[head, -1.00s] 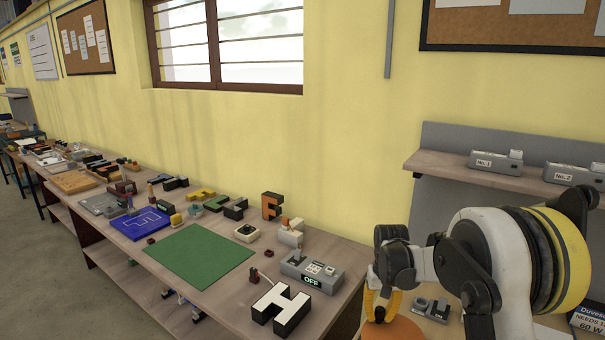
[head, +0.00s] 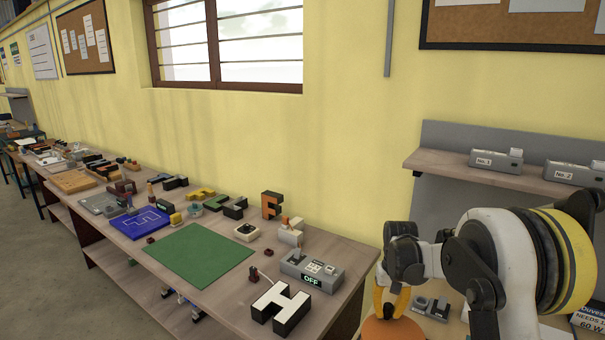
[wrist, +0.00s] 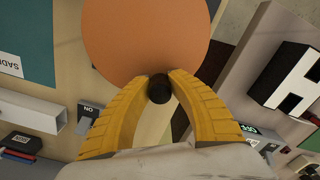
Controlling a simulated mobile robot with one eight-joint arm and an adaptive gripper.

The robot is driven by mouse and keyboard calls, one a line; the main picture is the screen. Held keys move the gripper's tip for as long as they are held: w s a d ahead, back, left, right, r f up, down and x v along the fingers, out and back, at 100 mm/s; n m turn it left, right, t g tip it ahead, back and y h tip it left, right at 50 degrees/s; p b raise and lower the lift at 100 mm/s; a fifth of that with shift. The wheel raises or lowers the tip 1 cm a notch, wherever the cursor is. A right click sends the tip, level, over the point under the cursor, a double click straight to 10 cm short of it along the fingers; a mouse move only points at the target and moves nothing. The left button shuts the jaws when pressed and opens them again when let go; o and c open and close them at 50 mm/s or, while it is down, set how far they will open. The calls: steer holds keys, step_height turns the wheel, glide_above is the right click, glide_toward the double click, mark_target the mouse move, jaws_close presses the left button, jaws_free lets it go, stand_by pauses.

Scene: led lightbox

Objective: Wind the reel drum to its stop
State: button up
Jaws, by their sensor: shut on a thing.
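The reel drum (wrist: 145,40) is an orange disc at the top of the wrist view. It also shows at the bottom edge of the head view (head: 393,331), partly cut off. A dark round knob (wrist: 159,91) sits at the drum's near edge. My gripper (wrist: 159,85) has its yellow fingers closed on the knob, one on each side. In the head view my gripper (head: 391,302) points down at the drum. The drum's lower part and any stop are hidden.
A white-faced H block (head: 283,305) and a grey box reading OFF (head: 311,270) stand on the long bench to the left. A green mat (head: 196,254) lies farther left. A small grey switch unit (head: 432,306) is right of the gripper. A shelf (head: 470,175) holds numbered grey units.

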mark_target(399, 320)
steer(key=shift+d, duration=0.6)
steer(key=shift+s+d, duration=0.1)
steer(key=shift+d, duration=0.15)
steer(key=shift+s+d, duration=0.1)
steer(key=shift+d, duration=0.25)
steer(key=shift+s+d+b, duration=0.3)
steer(key=shift+d+b, duration=0.05)
steer(key=shift+d, duration=0.15)
steer(key=o, duration=0.8)
steer(key=shift+c, duration=0.2)
